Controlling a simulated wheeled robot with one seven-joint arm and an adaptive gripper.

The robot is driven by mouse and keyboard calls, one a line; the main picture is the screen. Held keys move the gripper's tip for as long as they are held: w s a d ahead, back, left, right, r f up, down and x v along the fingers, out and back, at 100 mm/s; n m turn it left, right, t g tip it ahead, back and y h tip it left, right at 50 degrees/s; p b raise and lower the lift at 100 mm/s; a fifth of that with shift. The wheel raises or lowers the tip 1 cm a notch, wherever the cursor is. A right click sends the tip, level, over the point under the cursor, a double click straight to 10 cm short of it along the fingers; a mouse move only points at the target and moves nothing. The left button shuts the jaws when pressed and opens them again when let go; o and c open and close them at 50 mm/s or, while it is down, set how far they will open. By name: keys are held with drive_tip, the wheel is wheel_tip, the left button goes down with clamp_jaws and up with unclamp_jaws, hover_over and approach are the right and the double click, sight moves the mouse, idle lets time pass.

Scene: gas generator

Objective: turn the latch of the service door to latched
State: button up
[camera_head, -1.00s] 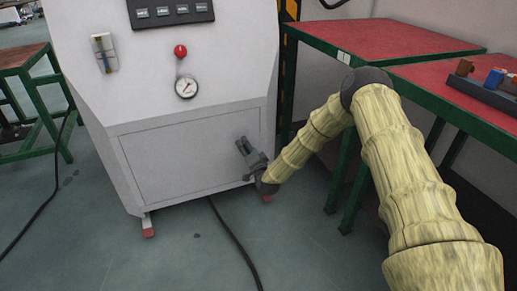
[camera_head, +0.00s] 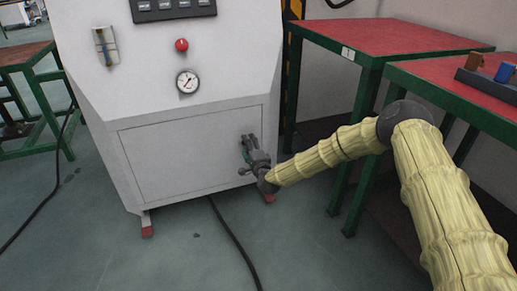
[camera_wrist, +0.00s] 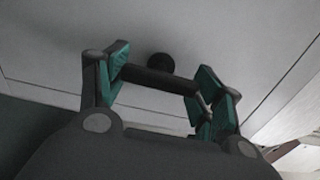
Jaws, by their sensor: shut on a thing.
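The service door (camera_head: 180,158) is the outlined panel low on the white generator cabinet, flush with the front. In the wrist view the latch (camera_wrist: 160,80) is a dark bar handle with a round black hub behind it at the panel (camera_wrist: 220,40). The bar runs nearly level across the picture between my fingers. My gripper (camera_head: 247,143) is at the right side of the door in the head view. In the wrist view the green-padded fingers of my gripper (camera_wrist: 158,84) stand at the two ends of the bar, shut on it. The head view hides the latch behind my gripper.
A pressure gauge (camera_head: 187,82), a red knob (camera_head: 182,45) and a switch panel (camera_head: 174,8) are above the door. Red-topped green tables (camera_head: 400,38) stand close at the right. A black cable (camera_head: 232,238) lies on the floor.

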drive_tip(key=shift+d, duration=0.1)
drive_tip(key=o, duration=1.5)
drive_tip(key=shift+c, duration=0.2)
drive_tip(key=v, duration=1.2)
